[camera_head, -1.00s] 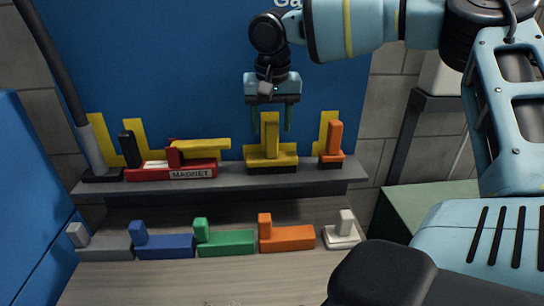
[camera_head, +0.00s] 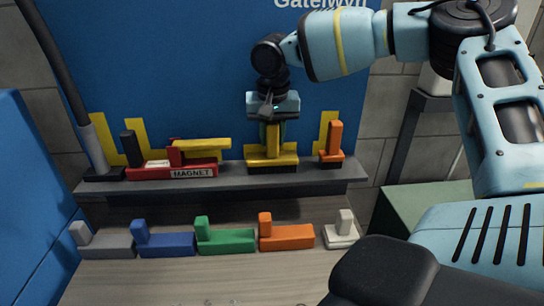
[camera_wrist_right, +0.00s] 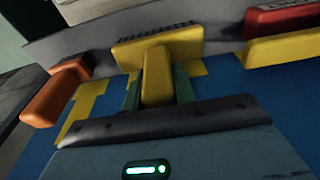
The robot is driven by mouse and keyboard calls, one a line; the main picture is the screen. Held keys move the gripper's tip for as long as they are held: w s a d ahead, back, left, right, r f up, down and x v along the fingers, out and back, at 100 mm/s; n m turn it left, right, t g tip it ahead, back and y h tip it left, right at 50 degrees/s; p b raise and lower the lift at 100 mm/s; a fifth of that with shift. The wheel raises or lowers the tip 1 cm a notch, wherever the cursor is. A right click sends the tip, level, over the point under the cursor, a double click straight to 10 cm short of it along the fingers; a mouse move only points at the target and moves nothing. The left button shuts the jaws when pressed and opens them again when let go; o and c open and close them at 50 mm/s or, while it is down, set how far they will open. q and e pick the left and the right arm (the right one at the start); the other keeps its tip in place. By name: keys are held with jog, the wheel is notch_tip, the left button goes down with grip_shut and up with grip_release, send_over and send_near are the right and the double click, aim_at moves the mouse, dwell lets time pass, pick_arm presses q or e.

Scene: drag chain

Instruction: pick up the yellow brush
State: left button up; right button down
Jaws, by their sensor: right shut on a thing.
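The yellow brush (camera_head: 271,155) stands upright on the grey shelf, its dark bristles down and its handle up. My right gripper (camera_head: 272,132) points down from above, with its green fingers on either side of the handle. In the right wrist view the yellow brush (camera_wrist_right: 157,55) has its handle between the two fingers of my right gripper (camera_wrist_right: 158,92), which is shut on it. The bristles appear to rest on the shelf. My left gripper is not in view.
On the grey shelf (camera_head: 320,178), a red magnet block (camera_head: 190,171) lies left of the brush and an orange brush (camera_head: 332,146) stands to its right. A blue panel (camera_head: 160,60) stands behind.

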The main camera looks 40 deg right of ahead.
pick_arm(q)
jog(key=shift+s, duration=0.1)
pick_arm(e)
jog(key=shift+r, duration=0.15)
jog(key=shift+r, duration=0.55)
notch_tip(320, 180, up, 2)
jog(key=shift+r+b, duration=0.1)
jog(key=shift+b, duration=0.25)
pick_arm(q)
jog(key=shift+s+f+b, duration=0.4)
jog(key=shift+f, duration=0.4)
pick_arm(e)
jog(key=s+a+r, duration=0.1)
jog(key=s+a, duration=1)
jog(key=shift+s+r, duration=0.25)
jog(key=shift+a, duration=0.1)
jog(key=c, duration=1.8)
grip_release()
jog(key=shift+c, duration=1)
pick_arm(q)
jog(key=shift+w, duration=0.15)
